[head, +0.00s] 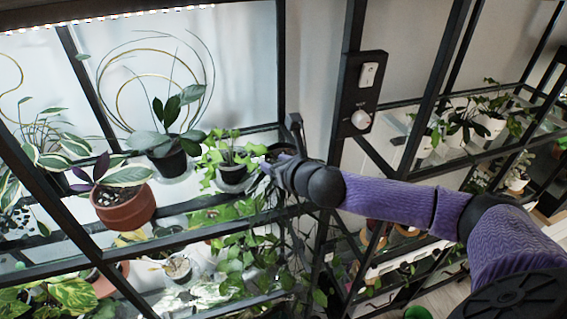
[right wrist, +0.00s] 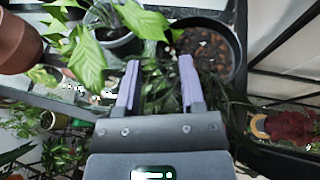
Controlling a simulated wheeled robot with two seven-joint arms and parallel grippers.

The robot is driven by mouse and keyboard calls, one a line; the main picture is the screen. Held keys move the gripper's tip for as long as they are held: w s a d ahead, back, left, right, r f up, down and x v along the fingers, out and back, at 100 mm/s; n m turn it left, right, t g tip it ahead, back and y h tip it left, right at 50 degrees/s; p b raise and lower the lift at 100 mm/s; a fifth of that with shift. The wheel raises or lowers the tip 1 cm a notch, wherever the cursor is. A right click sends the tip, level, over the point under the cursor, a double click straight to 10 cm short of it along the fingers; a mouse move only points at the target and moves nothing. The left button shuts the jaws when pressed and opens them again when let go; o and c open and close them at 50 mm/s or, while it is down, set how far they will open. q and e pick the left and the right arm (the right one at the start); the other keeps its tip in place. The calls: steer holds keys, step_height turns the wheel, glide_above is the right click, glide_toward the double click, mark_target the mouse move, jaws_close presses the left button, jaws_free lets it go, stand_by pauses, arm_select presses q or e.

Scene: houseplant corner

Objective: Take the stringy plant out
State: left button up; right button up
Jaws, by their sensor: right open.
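A dark pot with brown soil (right wrist: 208,50) stands on the shelf, and thin dark green strands (right wrist: 212,88) hang over its side; this looks like the stringy plant. In the head view its pot (head: 281,150) is partly hidden behind my right gripper (head: 272,166). In the right wrist view my right gripper (right wrist: 158,72) is open, its two lilac fingers pointing toward the pot's near side. Green strands show between and behind the fingers. I cannot tell whether a finger touches the pot. My left gripper is not in view.
A light-leaved plant in a grey pot (head: 233,176) stands close left of the gripper. Further left are a dark pot (head: 171,163) and a terracotta pot (head: 124,207). Black frame posts (head: 345,90) stand close to my right arm. Leafy plants (head: 240,255) fill the shelf below.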

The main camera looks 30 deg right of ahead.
steer(key=shift+x, duration=0.95)
steer(key=shift+s, duration=0.15)
jaws_close()
stand_by(0.5)
